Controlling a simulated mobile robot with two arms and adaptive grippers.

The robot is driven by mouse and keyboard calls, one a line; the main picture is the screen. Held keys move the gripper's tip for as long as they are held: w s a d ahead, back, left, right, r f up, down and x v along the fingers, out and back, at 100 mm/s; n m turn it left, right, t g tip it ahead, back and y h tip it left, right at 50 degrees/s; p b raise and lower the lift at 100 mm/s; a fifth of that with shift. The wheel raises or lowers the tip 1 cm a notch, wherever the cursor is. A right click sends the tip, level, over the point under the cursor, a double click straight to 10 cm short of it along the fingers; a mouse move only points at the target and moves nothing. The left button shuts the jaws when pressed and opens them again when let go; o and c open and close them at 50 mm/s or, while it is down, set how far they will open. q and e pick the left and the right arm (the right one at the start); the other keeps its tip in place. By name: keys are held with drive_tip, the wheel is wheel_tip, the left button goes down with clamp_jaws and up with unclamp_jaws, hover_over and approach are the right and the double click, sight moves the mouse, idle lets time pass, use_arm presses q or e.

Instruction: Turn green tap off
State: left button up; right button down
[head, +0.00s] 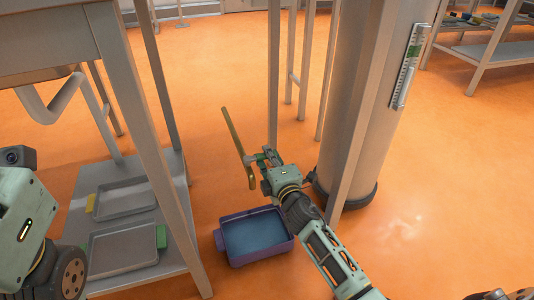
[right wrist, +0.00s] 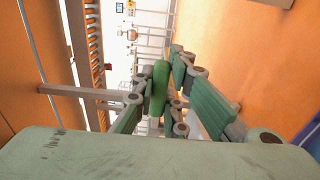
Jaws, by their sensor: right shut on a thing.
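My right gripper (head: 262,157) reaches in from the lower right in the head view. It is shut on the green tap handle, which shows as a small green piece (head: 254,160) beside a slanted brass-coloured bar (head: 234,137). In the right wrist view the green tap handle (right wrist: 159,86) stands upright between the two fingers of my right gripper (right wrist: 160,97). The fingers hide part of the handle, and how it joins the bar cannot be told. Only my left arm shows at the left edge; its fingers are out of view.
A purple bin (head: 284,247) with a blue inside stands on the orange floor below the right gripper. A grey workbench (head: 60,45) with trays on its lower shelf is at left. A thick grey column (head: 352,120) stands close right of the gripper. Open floor lies farther right.

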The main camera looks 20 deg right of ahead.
drive_tip(key=c, duration=1.8)
unclamp_jaws()
drive_tip(key=shift+o, duration=0.2)
drive_tip(key=s, duration=1.2)
